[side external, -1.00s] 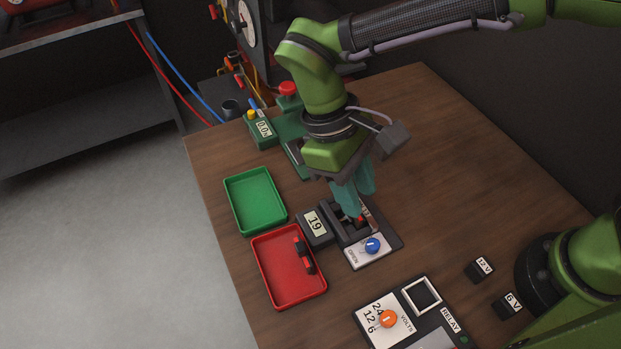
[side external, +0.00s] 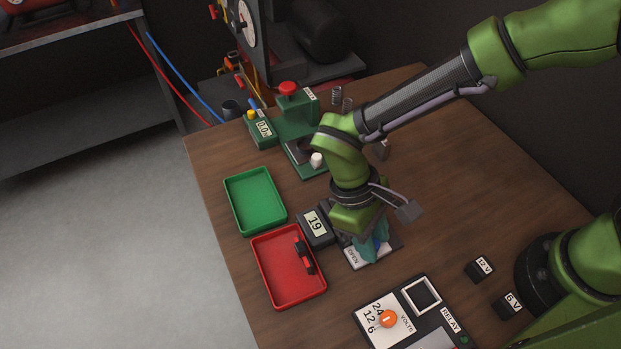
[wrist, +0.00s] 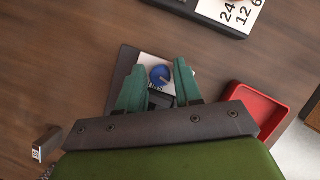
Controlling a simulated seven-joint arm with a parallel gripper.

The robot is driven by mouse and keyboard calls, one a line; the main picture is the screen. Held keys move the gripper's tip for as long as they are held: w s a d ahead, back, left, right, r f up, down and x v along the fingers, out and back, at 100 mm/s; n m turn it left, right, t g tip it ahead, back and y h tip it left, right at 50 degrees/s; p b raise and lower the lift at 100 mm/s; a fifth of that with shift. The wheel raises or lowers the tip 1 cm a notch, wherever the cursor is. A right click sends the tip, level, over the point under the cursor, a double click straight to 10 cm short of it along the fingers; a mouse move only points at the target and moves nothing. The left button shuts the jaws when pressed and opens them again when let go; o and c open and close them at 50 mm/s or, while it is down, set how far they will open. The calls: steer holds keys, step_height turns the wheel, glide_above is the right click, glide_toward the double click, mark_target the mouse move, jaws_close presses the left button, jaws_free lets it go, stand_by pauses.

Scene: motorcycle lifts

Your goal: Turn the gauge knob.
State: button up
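The blue knob (wrist: 160,75) sits on a white plate marked OPEN (side external: 354,258), at the end of the dark gauge fixture with the display reading 19 (side external: 315,223). My gripper (side external: 374,252) is low over this plate in the side view and hides most of the knob. In the wrist view my gripper (wrist: 160,66) has its two teal fingers apart, one on each side of the knob. Gaps show between the knob and both fingers. I cannot tell how far the fingertips are above the plate. The rest of the fixture is largely hidden beneath my gripper.
A red tray (side external: 268,288) holding a dark part and a green tray (side external: 230,202) lie left of the fixture. A relay panel (side external: 398,289) with an orange knob (side external: 388,319) is in front. Small blocks marked 12 V (side external: 479,270) and 6 V (side external: 507,305) stand right.

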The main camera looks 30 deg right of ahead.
jaws_close()
steer(key=shift+m, duration=0.3)
steer(key=m+y, duration=0.1)
steer(key=m, duration=0.2)
steer(key=m+y, duration=0.1)
steer(key=m, duration=0.2)
steer(key=shift+w+d+g+y, duration=0.1)
steer(key=shift+d+g+y, duration=0.05)
steer(key=shift+g+y, duration=0.15)
steer(key=m+y, duration=0.1)
steer(key=m, duration=0.2)
steer(key=m+y, duration=0.1)
steer(key=m, duration=0.2)
steer(key=shift+d+r+m+t, duration=0.1)
steer(key=shift+m+t, duration=0.2)
steer(key=shift+t, duration=0.1)
steer(key=shift+o, duration=0.4)
jaws_free()
